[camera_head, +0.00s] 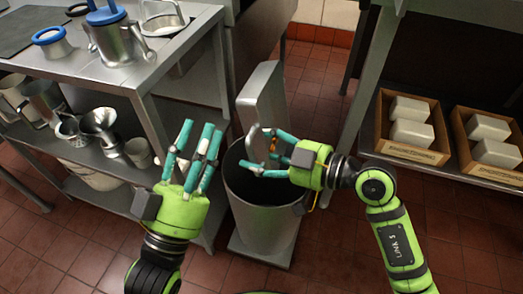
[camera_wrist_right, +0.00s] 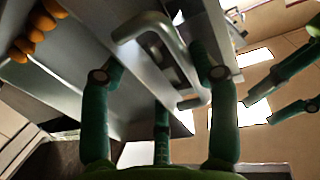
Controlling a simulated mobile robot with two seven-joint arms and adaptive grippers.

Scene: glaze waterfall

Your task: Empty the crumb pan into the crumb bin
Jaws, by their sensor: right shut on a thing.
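The crumb pan (camera_head: 262,92) is a grey metal pan, steeply tilted above the crumb bin (camera_head: 262,222). My right gripper (camera_head: 268,152) is shut on the pan's bar handle, which shows between its fingers in the right wrist view (camera_wrist_right: 165,35). Orange crumbs (camera_wrist_right: 38,32) show at the pan's edge in the right wrist view, and a little orange shows by the fingers in the head view. The bin is a grey open cylinder with a dark inside; its contents cannot be made out. My left gripper (camera_head: 197,143) is open and empty, left of the bin.
A steel table (camera_head: 110,80) at left bears jugs and a tray, with funnels and pots on its lower shelf. At right, a shelf holds two wooden crates (camera_head: 408,155) with pale blocks.

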